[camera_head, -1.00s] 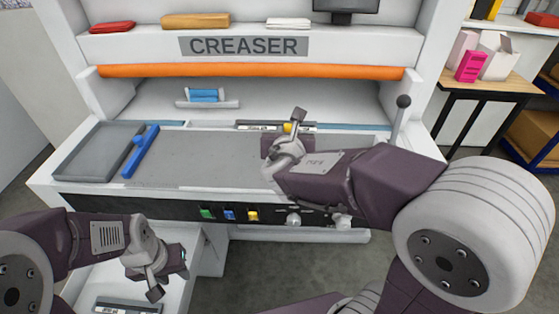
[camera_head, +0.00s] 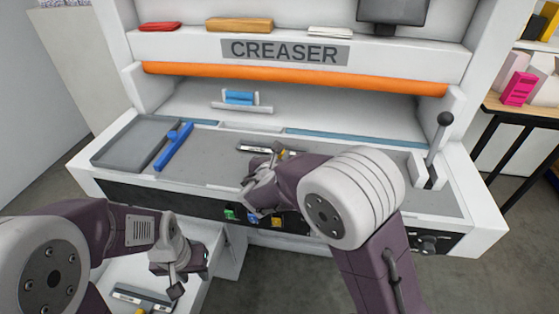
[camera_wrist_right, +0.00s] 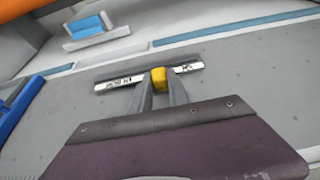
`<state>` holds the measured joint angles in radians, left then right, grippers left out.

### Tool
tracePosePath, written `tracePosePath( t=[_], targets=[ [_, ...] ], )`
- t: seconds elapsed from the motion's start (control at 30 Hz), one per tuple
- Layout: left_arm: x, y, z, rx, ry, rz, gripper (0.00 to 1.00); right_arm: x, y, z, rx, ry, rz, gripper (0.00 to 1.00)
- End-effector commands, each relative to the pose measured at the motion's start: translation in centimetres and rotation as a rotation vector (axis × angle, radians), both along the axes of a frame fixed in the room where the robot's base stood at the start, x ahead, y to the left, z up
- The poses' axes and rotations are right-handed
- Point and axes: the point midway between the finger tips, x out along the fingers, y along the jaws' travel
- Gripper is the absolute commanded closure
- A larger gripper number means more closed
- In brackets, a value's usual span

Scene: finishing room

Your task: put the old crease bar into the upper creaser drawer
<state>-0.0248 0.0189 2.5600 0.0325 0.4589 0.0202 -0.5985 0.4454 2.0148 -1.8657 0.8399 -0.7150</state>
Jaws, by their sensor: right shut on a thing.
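The creaser bed (camera_head: 215,160) carries a grey tray (camera_head: 135,142) and a blue bar (camera_head: 174,147) at left. A blue piece sits on a small holder (camera_head: 241,98) behind. A black-knobbed lever (camera_head: 440,135) stands at right. Coloured buttons (camera_head: 231,214) line the front panel.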

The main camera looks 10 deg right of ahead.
Motion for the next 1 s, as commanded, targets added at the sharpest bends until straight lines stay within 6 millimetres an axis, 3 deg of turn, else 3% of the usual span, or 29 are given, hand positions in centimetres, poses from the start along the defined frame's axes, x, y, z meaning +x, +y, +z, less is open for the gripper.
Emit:
tracePosePath(
  t=[0.4, 0.43, 0.5, 0.87, 1.0],
  targets=[
    [0.0, 0.0, -0.7, 0.000, 0.000, 0.000, 0.64, 0.0, 0.0, -0.9, 0.000, -0.002, 0.000, 1.00],
    [0.0, 0.0, -0.6, 0.000, 0.000, 0.000, 0.64, 0.0, 0.0, -0.9, 0.001, -0.001, 0.000, 0.76],
    [0.0, 0.0, -0.5, 0.000, 0.000, 0.000, 0.64, 0.0, 0.0, -0.8, 0.001, -0.001, 0.000, 0.57],
    [0.0, 0.0, 0.0, 0.000, 0.000, 0.000, 0.64, 0.0, 0.0, -0.3, 0.001, -0.001, 0.000, 0.57],
    [0.0, 0.0, 0.1, 0.000, 0.000, 0.000, 0.64, -1.7, 0.6, 0.5, 0.001, -0.003, 0.004, 0.57]
  ],
)
